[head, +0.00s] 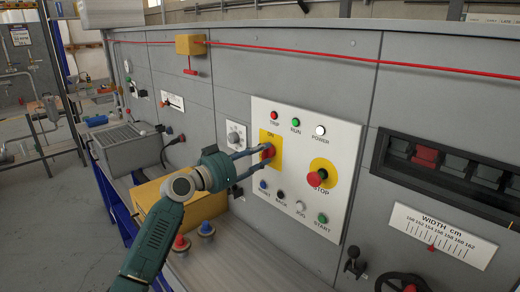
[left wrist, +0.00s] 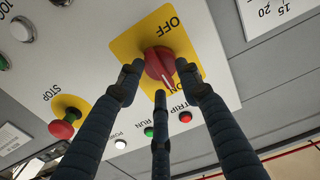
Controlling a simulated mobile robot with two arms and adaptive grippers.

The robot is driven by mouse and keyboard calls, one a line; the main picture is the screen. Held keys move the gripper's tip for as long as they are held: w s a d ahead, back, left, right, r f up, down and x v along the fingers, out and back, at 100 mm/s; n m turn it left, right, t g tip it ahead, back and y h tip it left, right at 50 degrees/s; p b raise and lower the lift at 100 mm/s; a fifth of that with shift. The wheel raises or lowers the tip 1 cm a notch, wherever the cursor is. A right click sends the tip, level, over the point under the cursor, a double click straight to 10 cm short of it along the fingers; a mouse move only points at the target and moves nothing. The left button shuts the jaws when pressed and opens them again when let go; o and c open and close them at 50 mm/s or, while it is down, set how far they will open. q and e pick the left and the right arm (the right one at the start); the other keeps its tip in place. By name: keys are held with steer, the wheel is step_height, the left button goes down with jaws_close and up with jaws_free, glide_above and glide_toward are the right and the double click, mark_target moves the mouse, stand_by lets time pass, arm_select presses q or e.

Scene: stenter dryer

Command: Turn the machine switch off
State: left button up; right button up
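The machine switch is a red rotary knob (head: 267,150) on a yellow plate (head: 271,138) marked ON at its top in the head view. In the left wrist view the red knob (left wrist: 158,66) sits between the OFF and ON labels, which appear upside down. My left gripper (head: 262,154) reaches the knob from the left. Its three fingers (left wrist: 158,75) stand spread around the knob, with small gaps at the sides. My right gripper is not in view.
A red STOP button (head: 314,179) stands right of the switch. TRIP, RUN and POWER lamps (head: 296,122) are above. Several small buttons, including START (head: 322,218), are below. A yellow box (head: 160,196) sits beneath my left arm. A red cord (head: 340,60) runs along the top.

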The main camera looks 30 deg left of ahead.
arm_select(q)
steer(key=shift+w+d+f, duration=0.1)
steer(key=shift+w, duration=0.1)
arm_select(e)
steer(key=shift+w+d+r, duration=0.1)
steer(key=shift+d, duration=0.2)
arm_select(q)
steer(key=shift+c, duration=0.3)
jaws_close()
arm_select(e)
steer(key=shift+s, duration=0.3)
arm_select(q)
steer(key=shift+w+a+n+p, duration=0.15)
steer(key=shift+n+p, duration=0.5)
steer(key=shift+n, duration=2.35)
steer(key=shift+s+a+n+p, duration=0.15)
steer(key=shift+n+p, duration=0.55)
steer(key=shift+n, duration=2.3)
steer(key=shift+w+a+n+p, duration=0.2)
steer(key=shift+n+p, duration=0.45)
steer(key=shift+n, duration=2.35)
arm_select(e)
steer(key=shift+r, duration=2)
